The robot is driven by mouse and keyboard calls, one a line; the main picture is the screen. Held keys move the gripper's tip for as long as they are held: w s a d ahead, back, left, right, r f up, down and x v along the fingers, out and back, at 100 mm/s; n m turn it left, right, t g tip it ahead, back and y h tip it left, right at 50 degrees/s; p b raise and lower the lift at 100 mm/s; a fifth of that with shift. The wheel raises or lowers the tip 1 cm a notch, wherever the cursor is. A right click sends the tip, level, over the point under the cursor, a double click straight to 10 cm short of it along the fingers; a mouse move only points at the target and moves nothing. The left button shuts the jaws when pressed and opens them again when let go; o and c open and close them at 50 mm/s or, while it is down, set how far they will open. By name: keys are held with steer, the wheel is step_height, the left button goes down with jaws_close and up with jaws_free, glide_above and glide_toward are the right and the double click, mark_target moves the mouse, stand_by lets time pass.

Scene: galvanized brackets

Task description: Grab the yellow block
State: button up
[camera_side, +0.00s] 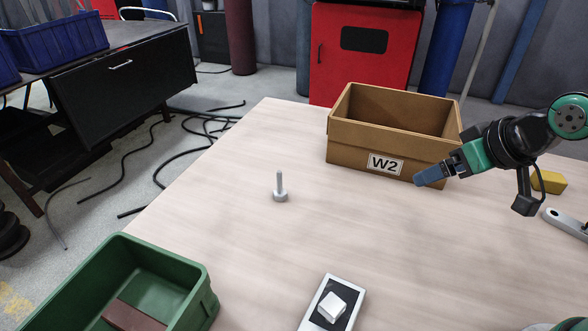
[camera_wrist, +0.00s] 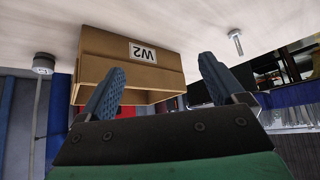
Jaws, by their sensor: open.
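The yellow block (camera_side: 549,181) lies on the table at the far right in the side view, beyond my wrist. Part of it is hidden behind my arm's hardware. It does not show in the wrist view. My gripper (camera_side: 430,176) is in the air in front of the cardboard box, pointing left, well to the left of the block. In the wrist view my gripper (camera_wrist: 160,78) has its two blue ribbed fingers spread wide, with nothing between them.
The W2 box (camera_side: 345,152) stands behind my gripper; it also shows upside down in the wrist view (camera_wrist: 110,58). A bolt (camera_side: 280,192) stands upright. A white block (camera_side: 333,306) sits on a small device. A green bin (camera_side: 205,300) is front left. A metal tool (camera_side: 567,224) lies right.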

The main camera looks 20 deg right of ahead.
steer(key=shift+d, duration=0.1)
steer(key=w+d+r+n+g+h, duration=0.2)
steer(key=w+d+n+g+h, duration=0.1)
steer(key=d, duration=0.5)
steer(key=n+g+h, duration=0.7)
steer(key=g, duration=0.6)
glide_above(550, 175)
steer(key=w+a, duration=0.3)
step_height(550, 175, down, 6)
step_height(550, 175, down, 7)
steer(key=shift+s+a+r, duration=0.1)
steer(key=shift+s+r, duration=0.05)
steer(key=shift+r, duration=0.05)
steer(key=x, duration=0.5)
steer(key=shift+f, duration=0.25)
